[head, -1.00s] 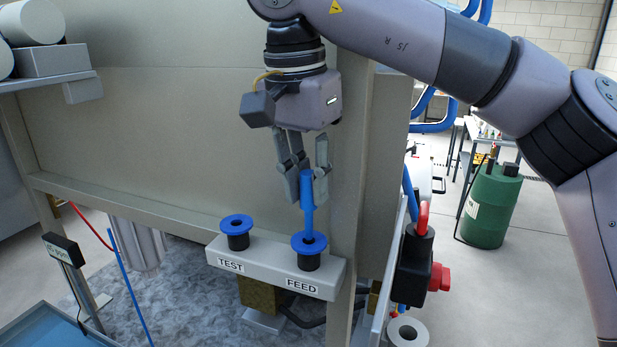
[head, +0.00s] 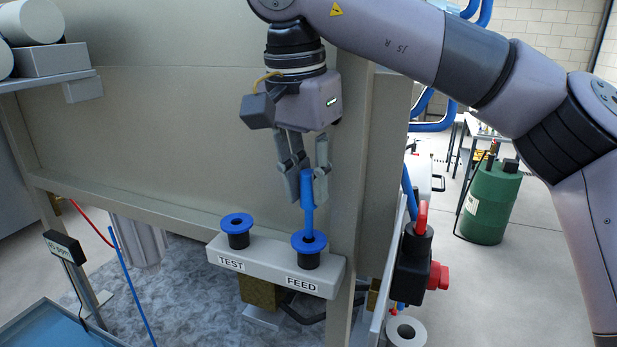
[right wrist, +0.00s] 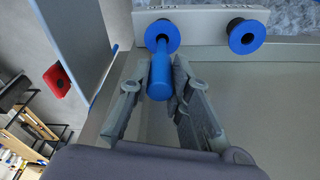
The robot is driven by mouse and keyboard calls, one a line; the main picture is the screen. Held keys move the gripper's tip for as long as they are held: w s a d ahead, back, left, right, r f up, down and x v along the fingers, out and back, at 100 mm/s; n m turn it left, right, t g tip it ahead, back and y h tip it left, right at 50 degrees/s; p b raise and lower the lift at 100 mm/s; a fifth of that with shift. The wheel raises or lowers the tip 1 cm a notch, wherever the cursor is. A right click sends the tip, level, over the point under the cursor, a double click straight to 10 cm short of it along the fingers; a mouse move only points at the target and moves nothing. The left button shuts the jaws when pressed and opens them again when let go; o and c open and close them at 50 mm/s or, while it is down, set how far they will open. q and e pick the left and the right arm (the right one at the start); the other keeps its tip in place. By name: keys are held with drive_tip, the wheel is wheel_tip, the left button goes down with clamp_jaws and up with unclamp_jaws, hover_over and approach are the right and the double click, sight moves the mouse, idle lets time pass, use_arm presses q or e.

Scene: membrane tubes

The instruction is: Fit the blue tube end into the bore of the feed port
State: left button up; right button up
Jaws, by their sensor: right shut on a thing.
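The blue tube (head: 307,212) stands about upright in the jaws of my right gripper (head: 307,184). The gripper is shut on its upper part, with a finger on each side; the tube also shows in the right wrist view (right wrist: 161,72). The feed port (head: 321,245) is a black cylinder with a blue flanged top on the bracket's right end. The tube's lower end is at the port's centre in both views. How deep it sits in the bore is hidden. The port's flange shows in the right wrist view (right wrist: 173,35). My left gripper is out of view.
The similar TEST port (head: 237,219) stands left of the feed port on the same pale bracket (head: 265,260). A metal frame post and panel rise close behind the gripper. A black and red switch (head: 415,262) is at right. A blue tray (head: 50,328) lies lower left.

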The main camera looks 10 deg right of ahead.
sight(309, 206)
drive_tip(key=shift+f+b, duration=1.2)
drive_tip(key=shift+f, duration=0.75)
drive_tip(key=o, duration=0.9)
drive_tip(key=shift+r, duration=0.1)
wheel_tip(309, 206, up, 12)
drive_tip(key=s+a, duration=0.1)
drive_tip(key=shift+a, duration=0.2)
drive_tip(key=shift+s, duration=0.1)
